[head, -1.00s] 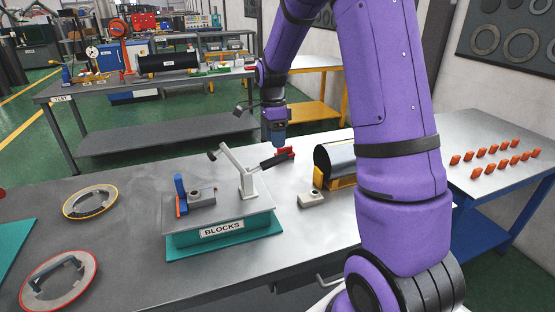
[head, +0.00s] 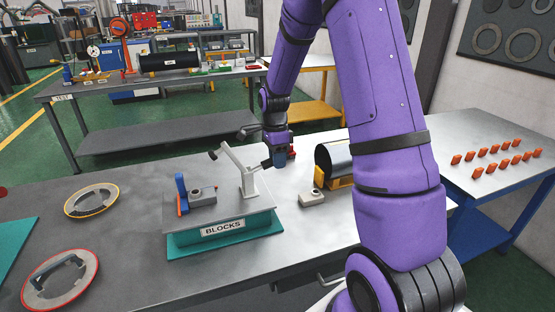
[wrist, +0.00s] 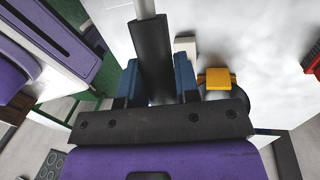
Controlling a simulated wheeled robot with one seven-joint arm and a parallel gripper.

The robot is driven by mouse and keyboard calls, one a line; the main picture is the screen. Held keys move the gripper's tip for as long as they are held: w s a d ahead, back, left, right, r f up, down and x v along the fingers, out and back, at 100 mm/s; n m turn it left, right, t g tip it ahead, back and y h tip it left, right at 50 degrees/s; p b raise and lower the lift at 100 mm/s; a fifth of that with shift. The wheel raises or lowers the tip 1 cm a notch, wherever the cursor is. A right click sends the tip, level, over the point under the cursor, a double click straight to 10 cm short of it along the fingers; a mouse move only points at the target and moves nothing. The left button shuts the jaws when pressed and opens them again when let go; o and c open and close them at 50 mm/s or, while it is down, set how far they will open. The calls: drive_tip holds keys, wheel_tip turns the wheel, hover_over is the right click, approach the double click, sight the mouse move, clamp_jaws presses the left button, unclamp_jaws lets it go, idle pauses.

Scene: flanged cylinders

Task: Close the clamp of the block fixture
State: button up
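The block fixture is a grey plate on a teal base labelled BLOCKS (head: 222,227). A grey block with a round boss (head: 203,196) sits on it beside a blue upright stop (head: 181,192). The clamp (head: 248,182) stands at the plate's right. Its pale arm is raised, tilting up left to a black tip above the block, clear of it. My gripper (head: 279,160) is at the clamp's handle end. In the wrist view, the black handle (wrist: 153,55) lies between my two blue fingers (wrist: 158,82). Whether they press on it is unclear.
A small light block (head: 312,198) and a dark cylinder on a yellow stand (head: 335,165) stand right of the fixture. A red part (head: 291,154) is behind my gripper.

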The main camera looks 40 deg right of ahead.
sight(261, 163)
clamp_jaws()
drive_tip(key=shift+a+r, duration=0.1)
drive_tip(key=shift+r, duration=0.05)
drive_tip(key=shift+w+a+r+g+h, duration=0.15)
drive_tip(key=shift+a+r+g+h, duration=0.2)
drive_tip(key=shift+r+h, duration=0.5)
drive_tip(key=shift+w+a+r+g+h, duration=0.2)
drive_tip(key=shift+a+r+h, duration=0.35)
drive_tip(key=shift+h, duration=0.5)
drive_tip(key=shift+w+a+r+m+g+h, duration=0.15)
drive_tip(key=shift+a+r+g+h, duration=0.1)
drive_tip(key=shift+r+h, duration=0.25)
drive_tip(key=shift+s+a+r+m+g+h, duration=0.15)
drive_tip(key=shift+a+r+h, duration=0.15)
drive_tip(key=shift+h, duration=0.3)
drive_tip(key=a+h, duration=0.1)
drive_tip(key=a+r+g+h, duration=0.1)
drive_tip(key=shift+w+r+h, duration=0.3)
drive_tip(key=shift+w+h, duration=0.1)
drive_tip(key=shift+w+a+r+m+g+h, duration=0.2)
drive_tip(key=shift+a+r+g+h, duration=0.1)
drive_tip(key=shift+a+h, duration=0.45)
drive_tip(key=shift+w+a+r+m+g+h, duration=0.25)
drive_tip(key=shift+a+h, duration=0.25)
drive_tip(key=shift+h, duration=0.35)
drive_tip(key=shift+a, duration=0.1)
